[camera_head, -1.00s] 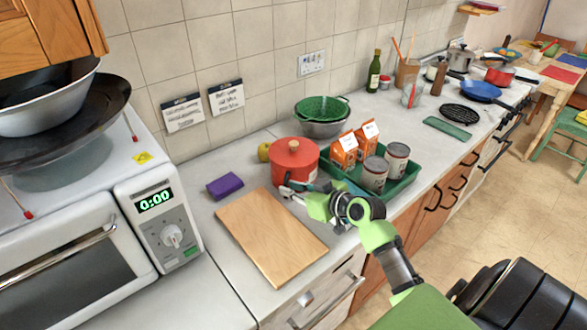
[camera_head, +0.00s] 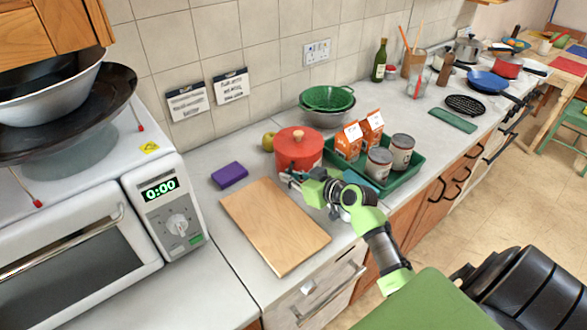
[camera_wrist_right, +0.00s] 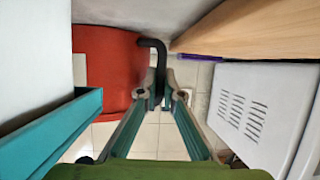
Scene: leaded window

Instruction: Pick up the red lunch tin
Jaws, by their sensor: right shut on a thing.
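The red lunch tin (camera_head: 312,153) is a round red pot with a wooden knob on its lid. It stands upright on the counter behind the cutting board. In the right wrist view its red side (camera_wrist_right: 105,70) fills the upper left, with a black handle (camera_wrist_right: 153,46) reaching down from it. My right gripper (camera_head: 287,177) is at the tin's front left. In the right wrist view the same gripper (camera_wrist_right: 164,98) has its fingertips shut on the black handle. I cannot see clearance under the tin. My left gripper is not in view.
A wooden cutting board (camera_head: 275,228) lies in front of the tin. A green tray (camera_head: 407,178) with cans and cartons is close at its right. A green colander (camera_head: 327,98), yellow apple (camera_head: 268,142) and purple block (camera_head: 229,175) are nearby. The microwave (camera_head: 165,215) stands left.

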